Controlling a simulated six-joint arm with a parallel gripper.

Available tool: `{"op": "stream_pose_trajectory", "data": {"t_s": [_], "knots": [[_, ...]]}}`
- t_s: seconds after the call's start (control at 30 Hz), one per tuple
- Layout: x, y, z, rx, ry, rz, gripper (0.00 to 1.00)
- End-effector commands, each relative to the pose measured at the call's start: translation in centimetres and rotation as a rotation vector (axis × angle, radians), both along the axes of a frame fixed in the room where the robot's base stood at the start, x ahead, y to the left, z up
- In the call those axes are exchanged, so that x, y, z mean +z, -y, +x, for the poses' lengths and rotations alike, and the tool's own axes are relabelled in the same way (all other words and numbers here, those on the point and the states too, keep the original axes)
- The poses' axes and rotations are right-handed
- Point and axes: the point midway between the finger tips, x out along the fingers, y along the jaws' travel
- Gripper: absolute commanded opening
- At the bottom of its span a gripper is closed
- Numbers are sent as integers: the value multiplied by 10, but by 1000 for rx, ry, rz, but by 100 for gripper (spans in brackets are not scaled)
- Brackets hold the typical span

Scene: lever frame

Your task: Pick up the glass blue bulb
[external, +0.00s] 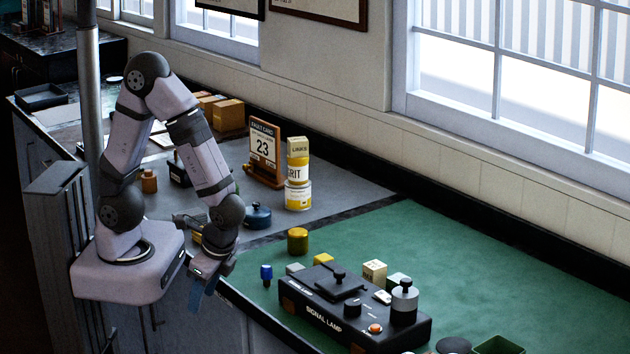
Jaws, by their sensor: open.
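The small blue bulb (266,272) stands upright at the left edge of the green mat, just left of the black signal lamp box (345,308). It has a blue top and a darker lower part. My gripper (204,284) hangs down at the front edge of the bench, left of the bulb and apart from it. It is open, and I see nothing between its fingers. The fingers are small and dark in this view.
A yellow-brown jar (298,240) stands behind the bulb. A blue pot (257,216) stands near my arm. The green mat (470,260) is clear behind the lamp.

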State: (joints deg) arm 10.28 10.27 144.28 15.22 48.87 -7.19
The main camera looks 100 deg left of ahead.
Motion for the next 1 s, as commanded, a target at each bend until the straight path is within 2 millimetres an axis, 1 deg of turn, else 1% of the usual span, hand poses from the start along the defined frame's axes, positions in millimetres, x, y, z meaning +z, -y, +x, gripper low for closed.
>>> {"op": "stream_pose_trajectory", "data": {"t_s": [0.03,0.13,0.23,0.37,0.5,0.63,0.8,0.9,1.0], "knots": [[0,-7,-11,-66,-77,54,43],[0,-25,-24,-196,-203,174,43],[3,-44,-30,-335,-312,301,43],[10,-66,-26,-525,-426,474,43],[17,-84,-10,-745,-516,663,43],[21,-91,12,-964,-570,836,43],[17,-88,43,-1237,-591,1024,43],[12,-83,56,-1367,-588,1101,43],[7,-78,64,-1463,-581,1151,43]]}}
